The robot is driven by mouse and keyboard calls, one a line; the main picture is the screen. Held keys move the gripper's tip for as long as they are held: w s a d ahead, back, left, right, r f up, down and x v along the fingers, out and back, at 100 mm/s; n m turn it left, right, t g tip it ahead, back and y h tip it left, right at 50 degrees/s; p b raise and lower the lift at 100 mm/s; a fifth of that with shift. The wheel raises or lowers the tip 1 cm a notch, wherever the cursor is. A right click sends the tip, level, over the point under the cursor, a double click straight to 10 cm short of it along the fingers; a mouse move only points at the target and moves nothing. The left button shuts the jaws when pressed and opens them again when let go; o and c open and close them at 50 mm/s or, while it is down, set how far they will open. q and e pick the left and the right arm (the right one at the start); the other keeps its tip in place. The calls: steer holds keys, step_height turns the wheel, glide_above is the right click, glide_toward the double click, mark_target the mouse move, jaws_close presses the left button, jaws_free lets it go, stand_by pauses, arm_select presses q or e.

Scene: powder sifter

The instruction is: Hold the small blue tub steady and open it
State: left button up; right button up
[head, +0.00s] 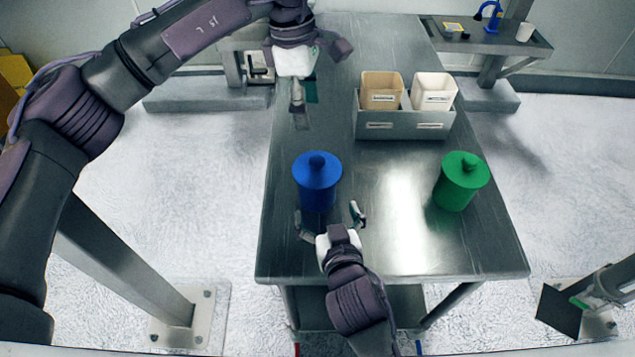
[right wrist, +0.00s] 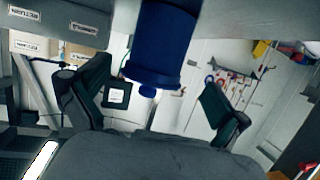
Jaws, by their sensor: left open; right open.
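The blue tub (head: 318,185) stands upright on the metal table, its lid with a round knob on top. My right gripper (head: 329,218) is open at the tub's near side, low down, with one finger to each side of it. In the right wrist view the tub (right wrist: 162,45) appears upside down between the spread fingers (right wrist: 155,112), with visible gaps on both sides. My left gripper (head: 302,108) is open and empty, pointing down, beyond the tub and apart from it. The lid is on the tub.
A green tub (head: 461,182) with a knobbed lid stands at the right of the table (head: 390,245). Behind, a grey tray (head: 405,127) holds a tan bin (head: 381,90) and a white bin (head: 434,92). The table between the tubs is clear.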

mark_target(317, 159)
steer(key=x, duration=1)
steer(key=shift+w+f, duration=0.15)
steer(key=shift+w, duration=0.05)
arm_select(q)
steer(key=shift+w+d+f, duration=0.1)
arm_select(e)
steer(key=c, duration=1.3)
arm_select(q)
steer(key=f, duration=0.4)
steer(key=d+f, duration=0.1)
steer(key=f, duration=0.8)
steer(key=shift+d+f, duration=0.3)
steer(key=shift+f, duration=0.05)
jaws_close()
steer(key=shift+r, duration=0.2)
